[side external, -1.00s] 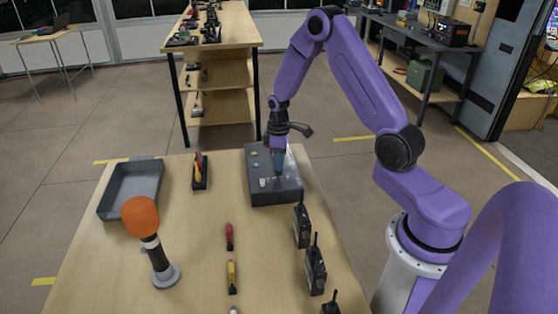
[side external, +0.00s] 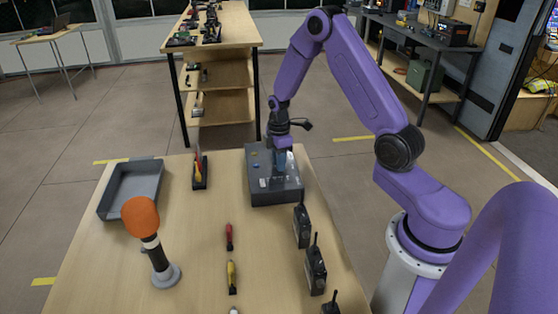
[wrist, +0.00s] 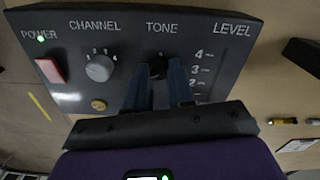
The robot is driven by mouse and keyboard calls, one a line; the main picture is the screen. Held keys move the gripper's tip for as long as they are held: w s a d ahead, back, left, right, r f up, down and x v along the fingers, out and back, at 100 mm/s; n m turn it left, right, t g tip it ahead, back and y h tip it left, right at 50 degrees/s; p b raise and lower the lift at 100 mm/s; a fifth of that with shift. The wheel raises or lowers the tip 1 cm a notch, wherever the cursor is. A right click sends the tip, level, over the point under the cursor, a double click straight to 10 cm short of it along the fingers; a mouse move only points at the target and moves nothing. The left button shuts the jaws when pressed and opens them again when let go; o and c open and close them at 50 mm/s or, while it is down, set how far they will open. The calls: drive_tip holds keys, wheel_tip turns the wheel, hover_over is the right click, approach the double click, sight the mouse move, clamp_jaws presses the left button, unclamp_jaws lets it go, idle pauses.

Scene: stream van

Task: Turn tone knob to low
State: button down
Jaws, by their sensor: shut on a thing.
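The dark control box (side external: 262,194) sits on the wooden table; in the wrist view its panel (wrist: 205,30) carries the labels POWER, CHANNEL, TONE and LEVEL. The tone knob (wrist: 158,67) is dark and sits under the TONE label, largely hidden by my fingers, so its setting cannot be read. My gripper (wrist: 160,72) is shut on the tone knob, with one blue-grey finger on each side. In the side view my gripper (side external: 278,178) points down at the box.
A grey channel knob (wrist: 99,68), a red power switch (wrist: 50,70), a lit green light and a brass-coloured round part (wrist: 98,105) are left of my fingers. Radios (side external: 302,226) stand near the box. An orange-topped microphone (side external: 141,216) and a grey tray (side external: 128,205) are farther left.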

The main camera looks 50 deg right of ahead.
drive_tip(key=c, duration=1)
unclamp_jaws()
wheel_tip(320, 180, up, 18)
drive_tip(key=shift+f, duration=0.25)
